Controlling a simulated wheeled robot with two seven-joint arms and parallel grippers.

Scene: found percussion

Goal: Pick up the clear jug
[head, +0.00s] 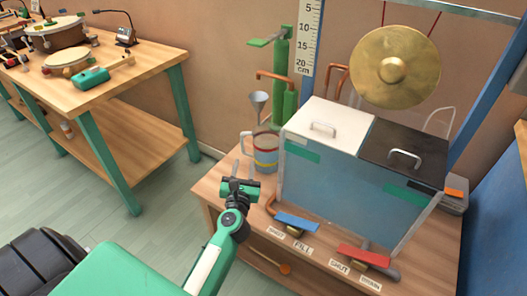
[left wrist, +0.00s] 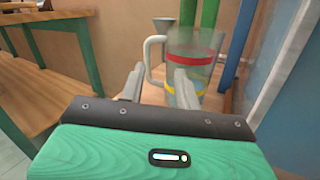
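The clear jug (head: 265,158) stands upright on the wooden bench, left of the water tank. It has a red band, a yellow band and a pale handle on its left side. In the left wrist view the jug (left wrist: 203,50) is straight ahead, its handle showing between my two fingers. My left gripper (head: 240,180) is just in front of the jug and low beside it. Its fingers (left wrist: 160,78) are apart with nothing held between them. I cannot tell whether a finger touches the jug. My right gripper is not in view.
A tank (head: 350,195) with a white lid and a dark lid fills the bench's middle. A funnel (head: 259,100) and green pipes (head: 281,70) stand behind the jug. Blue (head: 297,222) and red (head: 363,256) levers line the front. A gong (head: 395,67) hangs behind.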

